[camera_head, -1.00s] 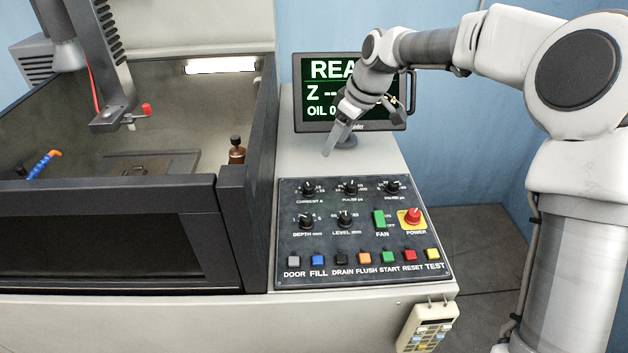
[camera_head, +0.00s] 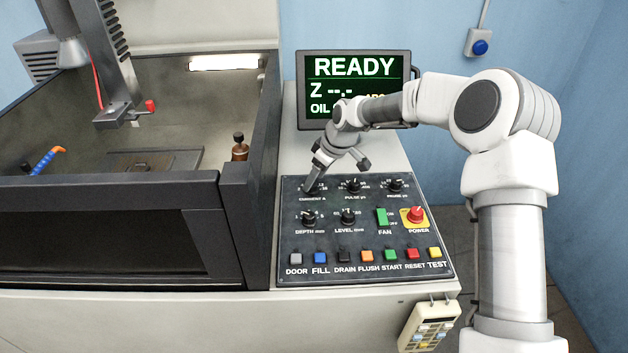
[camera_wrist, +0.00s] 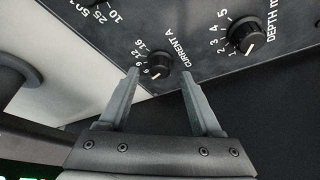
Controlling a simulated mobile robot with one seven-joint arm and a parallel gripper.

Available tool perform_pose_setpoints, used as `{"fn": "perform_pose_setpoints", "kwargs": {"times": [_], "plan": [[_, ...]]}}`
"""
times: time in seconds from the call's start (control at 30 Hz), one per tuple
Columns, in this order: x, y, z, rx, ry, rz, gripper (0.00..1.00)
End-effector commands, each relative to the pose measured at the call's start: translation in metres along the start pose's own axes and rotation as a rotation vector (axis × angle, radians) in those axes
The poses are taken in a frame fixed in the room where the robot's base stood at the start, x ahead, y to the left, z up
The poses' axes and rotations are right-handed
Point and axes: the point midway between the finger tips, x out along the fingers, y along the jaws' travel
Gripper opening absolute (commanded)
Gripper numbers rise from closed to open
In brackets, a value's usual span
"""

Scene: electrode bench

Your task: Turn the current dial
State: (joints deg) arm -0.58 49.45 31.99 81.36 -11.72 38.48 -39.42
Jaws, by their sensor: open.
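The current dial is a small black knob with a white pointer mark, labelled CURRENT A. In the wrist view the current dial (camera_wrist: 158,66) lies just beyond and between my two open fingertips, with number marks around its edge. My gripper (camera_wrist: 158,74) is open and empty, with a finger on either side of the line to the dial. In the head view my gripper (camera_head: 311,190) reaches down at the upper left of the control panel (camera_head: 340,262) and covers most of the dial. I cannot tell whether the fingers touch it.
The depth dial (camera_head: 308,218) sits below, and the pulse dial (camera_head: 353,186) to the right. The red power button (camera_head: 416,214), green fan switch (camera_head: 381,216) and a row of coloured buttons share the panel. A screen (camera_head: 353,68) stands behind; the tank wall (camera_head: 245,190) rises at left.

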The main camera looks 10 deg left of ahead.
Motion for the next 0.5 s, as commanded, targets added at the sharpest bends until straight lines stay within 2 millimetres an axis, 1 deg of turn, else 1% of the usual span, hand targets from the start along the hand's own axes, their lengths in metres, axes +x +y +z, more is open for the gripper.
{"fn": "perform_pose_setpoints", "kwargs": {"times": [0.03, 0.1, 0.2, 0.47, 0.5], "plan": [[0.006, 0.000, 0.000, 0.000, 0.000, -0.001, 0.66], [0.012, 0.000, 0.000, 0.000, 0.000, 0.000, 0.66], [0.016, 0.001, 0.000, -0.001, 0.000, 0.001, 0.66], [0.018, 0.000, 0.000, -0.001, 0.000, 0.001, 0.66], [0.018, 0.000, 0.000, -0.001, 0.000, 0.001, 0.62]]}}
